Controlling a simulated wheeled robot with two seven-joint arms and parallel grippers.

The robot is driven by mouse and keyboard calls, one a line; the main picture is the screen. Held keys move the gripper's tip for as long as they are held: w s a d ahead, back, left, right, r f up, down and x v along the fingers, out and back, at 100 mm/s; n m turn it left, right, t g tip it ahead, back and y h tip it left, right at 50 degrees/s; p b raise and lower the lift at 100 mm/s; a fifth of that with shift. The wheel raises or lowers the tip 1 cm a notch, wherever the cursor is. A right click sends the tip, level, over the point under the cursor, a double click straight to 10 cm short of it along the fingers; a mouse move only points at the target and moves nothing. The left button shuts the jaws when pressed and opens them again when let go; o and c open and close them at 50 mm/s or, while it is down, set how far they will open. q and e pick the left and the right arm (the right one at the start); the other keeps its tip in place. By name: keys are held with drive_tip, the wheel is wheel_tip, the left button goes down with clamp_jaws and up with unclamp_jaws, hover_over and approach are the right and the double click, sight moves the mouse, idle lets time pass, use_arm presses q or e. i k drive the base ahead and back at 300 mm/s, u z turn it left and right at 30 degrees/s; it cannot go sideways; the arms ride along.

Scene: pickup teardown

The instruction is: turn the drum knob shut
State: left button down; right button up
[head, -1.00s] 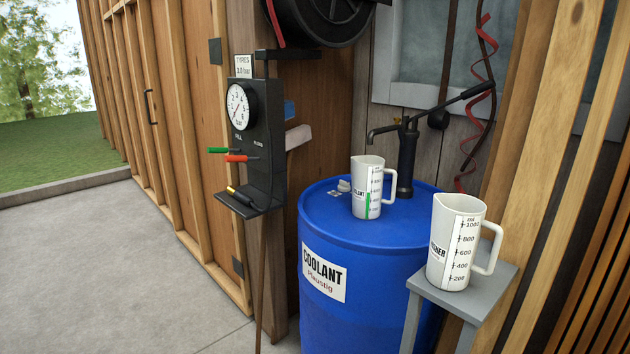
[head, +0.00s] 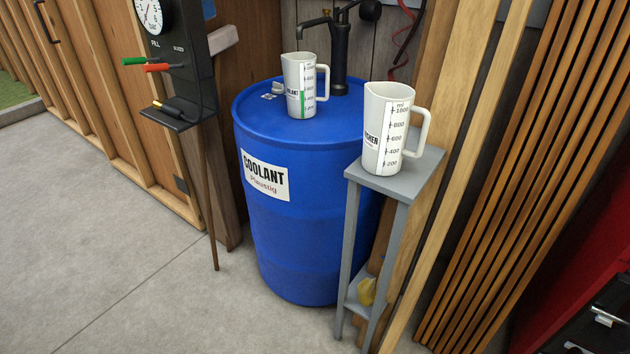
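A blue coolant drum (head: 310,230) stands upright on the concrete floor, with a white coolant label on its side. A small pale knob or cap (head: 277,89) sits on the drum's top at the left, beside the jug; its setting is too small to tell. A white coolant jug (head: 299,85) with a green level strip stands on the drum top. A dark hand pump (head: 338,50) rises from the drum behind the jug. Neither of my grippers shows in the head view.
A tyre gauge post (head: 184,65) is at the left. Wooden slats (head: 540,150) and a red cabinet (head: 585,265) are at the right. Floor (head: 110,270) is clear at the front left.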

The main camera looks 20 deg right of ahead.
sight(278, 88)
drive_tip(key=u, duration=0.35)
drive_tip(key=k, duration=0.5)
drive_tip(key=u, duration=0.85)
drive_tip(key=i, duration=2.15)
drive_tip(key=z, duration=1.3)
drive_tip(key=i, duration=1.3)
drive_tip(key=z, duration=1.2)
